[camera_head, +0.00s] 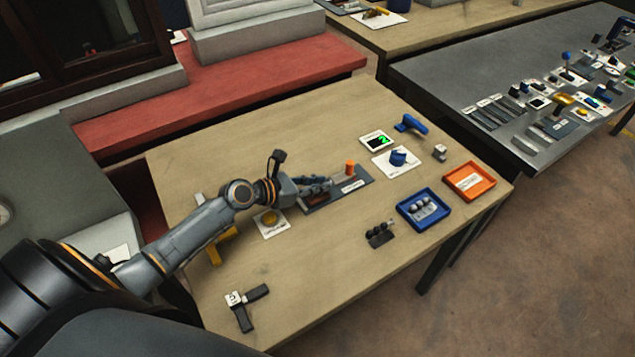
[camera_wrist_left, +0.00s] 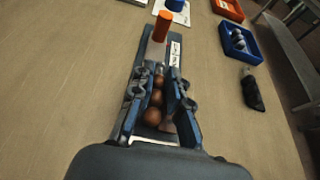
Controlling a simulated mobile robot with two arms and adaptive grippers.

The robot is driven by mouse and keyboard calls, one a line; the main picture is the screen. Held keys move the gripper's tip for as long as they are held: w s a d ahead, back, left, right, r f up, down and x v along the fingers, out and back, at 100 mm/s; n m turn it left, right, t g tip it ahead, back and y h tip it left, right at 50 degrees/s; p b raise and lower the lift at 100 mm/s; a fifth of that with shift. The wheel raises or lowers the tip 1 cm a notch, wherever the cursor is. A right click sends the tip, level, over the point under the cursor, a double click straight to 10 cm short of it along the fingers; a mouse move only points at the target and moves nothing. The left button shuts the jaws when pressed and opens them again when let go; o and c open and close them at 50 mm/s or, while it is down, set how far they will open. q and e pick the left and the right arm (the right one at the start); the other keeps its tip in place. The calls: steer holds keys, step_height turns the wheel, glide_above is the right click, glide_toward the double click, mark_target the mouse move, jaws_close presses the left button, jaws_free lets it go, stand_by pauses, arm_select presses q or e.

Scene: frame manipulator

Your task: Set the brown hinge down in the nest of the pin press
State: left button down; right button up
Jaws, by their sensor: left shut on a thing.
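My left gripper (camera_head: 326,184) reaches in from the left over the pin press, a dark flat base (camera_head: 356,184) with an upright orange cylinder (camera_head: 350,168) and a white label. In the left wrist view the brown hinge (camera_wrist_left: 155,97) shows as rounded brown parts between the two fingers, which are shut on it. The orange cylinder (camera_wrist_left: 162,25) stands just beyond the fingertips there. The hinge lies over or at the near part of the press base; the fingers hide the nest, so I cannot tell whether it touches. My right gripper is not in view.
A blue tray (camera_head: 424,209) and an orange tray (camera_head: 470,181) stand to the right. A dark holder with round parts (camera_head: 380,234) lies in front. A yellow piece on a white card (camera_head: 270,223) is beside my arm. Blue parts (camera_head: 397,158) lie behind.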

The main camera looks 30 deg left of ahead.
arm_select(q)
steer(key=c, duration=1.2)
jaws_free()
steer(key=v, duration=1)
steer(key=shift+s+a, duration=0.2)
steer(key=shift+s, duration=0.05)
steer(key=shift+v, duration=0.8)
